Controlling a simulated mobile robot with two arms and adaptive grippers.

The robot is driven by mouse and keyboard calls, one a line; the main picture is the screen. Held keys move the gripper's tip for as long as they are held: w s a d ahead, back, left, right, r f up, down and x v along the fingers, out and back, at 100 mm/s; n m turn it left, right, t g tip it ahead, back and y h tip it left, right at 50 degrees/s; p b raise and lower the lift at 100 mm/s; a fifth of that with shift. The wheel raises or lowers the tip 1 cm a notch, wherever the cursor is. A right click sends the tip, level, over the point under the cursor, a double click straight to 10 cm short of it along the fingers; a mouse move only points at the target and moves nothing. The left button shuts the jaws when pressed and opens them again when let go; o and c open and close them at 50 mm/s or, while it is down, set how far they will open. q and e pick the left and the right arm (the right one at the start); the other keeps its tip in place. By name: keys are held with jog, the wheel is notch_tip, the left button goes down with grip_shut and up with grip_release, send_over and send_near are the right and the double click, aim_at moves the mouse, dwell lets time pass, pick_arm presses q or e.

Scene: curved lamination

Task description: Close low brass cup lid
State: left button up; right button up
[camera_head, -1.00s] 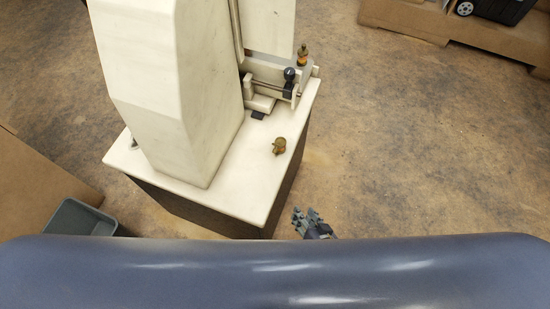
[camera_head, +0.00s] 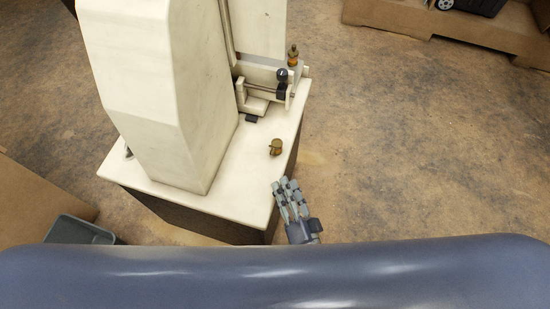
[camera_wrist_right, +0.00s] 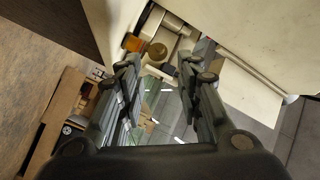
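A small brass cup (camera_head: 276,147) sits low on the cream machine's table top, near its right edge. Whether its lid is open or shut is too small to tell. A second brass piece with an orange band (camera_head: 293,56) stands higher up, by the machine's bracket. My right gripper (camera_head: 285,184) is in front of the low cup, beside the table's right edge and apart from the cup. In the right wrist view its fingers (camera_wrist_right: 158,75) are spread and empty, with a round brass part (camera_wrist_right: 157,52) beyond them. My left gripper is not in view.
The cream machine (camera_head: 165,85) has a tall housing left of the cup. A rod with a dark knob (camera_head: 283,75) sits behind the cup. A grey bin (camera_head: 78,231) stands at lower left. The brown floor (camera_head: 400,150) on the right is clear.

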aim_at(273, 151)
jog(key=x, duration=1)
jog(key=shift+f, duration=0.1)
